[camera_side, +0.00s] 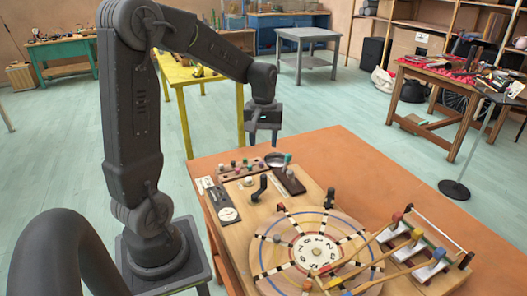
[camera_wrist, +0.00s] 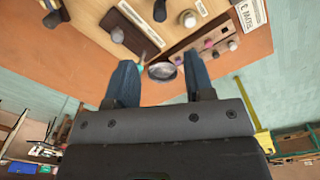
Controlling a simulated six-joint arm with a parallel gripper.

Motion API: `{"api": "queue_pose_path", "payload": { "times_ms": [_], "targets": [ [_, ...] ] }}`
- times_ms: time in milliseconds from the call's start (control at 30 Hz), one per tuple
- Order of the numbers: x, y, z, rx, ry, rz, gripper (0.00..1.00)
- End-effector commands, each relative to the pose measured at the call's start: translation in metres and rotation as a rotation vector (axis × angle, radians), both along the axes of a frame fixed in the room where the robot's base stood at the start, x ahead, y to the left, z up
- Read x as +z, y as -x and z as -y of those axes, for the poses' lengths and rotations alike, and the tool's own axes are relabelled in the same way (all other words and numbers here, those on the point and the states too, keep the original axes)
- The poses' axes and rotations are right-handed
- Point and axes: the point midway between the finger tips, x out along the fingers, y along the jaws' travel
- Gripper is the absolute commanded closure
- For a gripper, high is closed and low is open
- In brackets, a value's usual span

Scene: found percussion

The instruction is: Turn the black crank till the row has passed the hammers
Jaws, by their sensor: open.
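A round wooden disc (camera_side: 262,262) with dark-and-white spokes and a numbered white centre lies on a wooden board. A black upright handle (camera_side: 330,197) stands at its far rim, and a dark bent lever (camera_side: 259,188) stands on the board to its left. I cannot tell for sure which is the crank. Hammers with red, yellow and blue heads (camera_side: 417,233) line the disc's right side. A few small pegs stand on the disc. My gripper (camera_side: 263,137) hangs above the board's far end, clear of both handles. In the wrist view its fingers (camera_wrist: 159,68) are apart and empty.
A small dark bowl (camera_side: 276,160), a rack of coloured knobs (camera_side: 242,169) and a dark tray (camera_side: 290,181) sit at the board's far end. The orange tabletop (camera_side: 375,178) is bare to the right.

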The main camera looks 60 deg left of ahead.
Motion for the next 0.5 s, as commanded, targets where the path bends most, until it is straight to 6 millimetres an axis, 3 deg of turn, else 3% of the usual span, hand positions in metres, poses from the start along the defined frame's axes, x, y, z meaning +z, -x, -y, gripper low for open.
{"api": "queue_pose_path", "payload": {
  "times_ms": [400, 500],
  "targets": [
    [0.0006, 0.0, 0.0008, -0.855, 0.0, 0.0, 0.52],
    [0.0007, 0.0, 0.0009, -1.001, 0.0, 0.001, 0.52]
  ]
}}
